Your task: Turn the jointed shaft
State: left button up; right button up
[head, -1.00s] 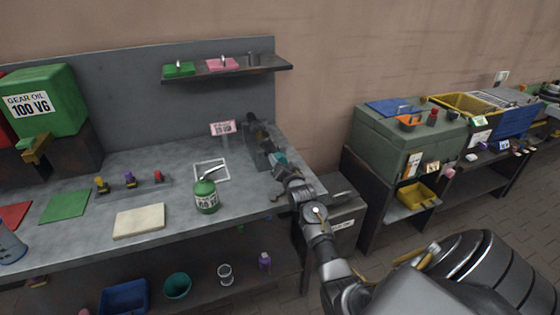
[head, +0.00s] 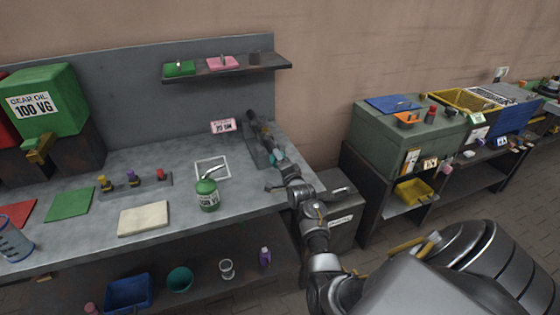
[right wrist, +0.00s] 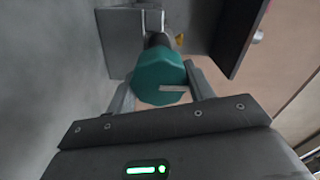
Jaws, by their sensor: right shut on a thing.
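The jointed shaft (head: 262,130) is dark and sits in a grey fixture at the right end of the workbench. Its near end carries a teal knob (head: 277,158). In the right wrist view the teal knob (right wrist: 160,73) is faceted, with a pale slot or mark on its face. My right gripper (head: 277,168) is at this knob. In the right wrist view its two fingers (right wrist: 160,88) stand on either side of the knob, closed on it. Most of the shaft behind the knob is hidden there. My left gripper is not in view.
A green oil can (head: 208,194) stands left of my right arm, near a white square outline (head: 212,166). A shelf (head: 228,69) hangs above the bench. A grey cabinet (head: 345,213) stands right of the bench.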

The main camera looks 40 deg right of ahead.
dwell(0.5)
jog(key=o, duration=1)
jog(key=shift+s+a+f, duration=0.1)
jog(key=shift+s+a, duration=0.05)
jog(key=shift+s, duration=0.3)
jog(key=b+v, duration=0.1)
jog(key=v, duration=0.9)
jog(key=shift+b, duration=0.3)
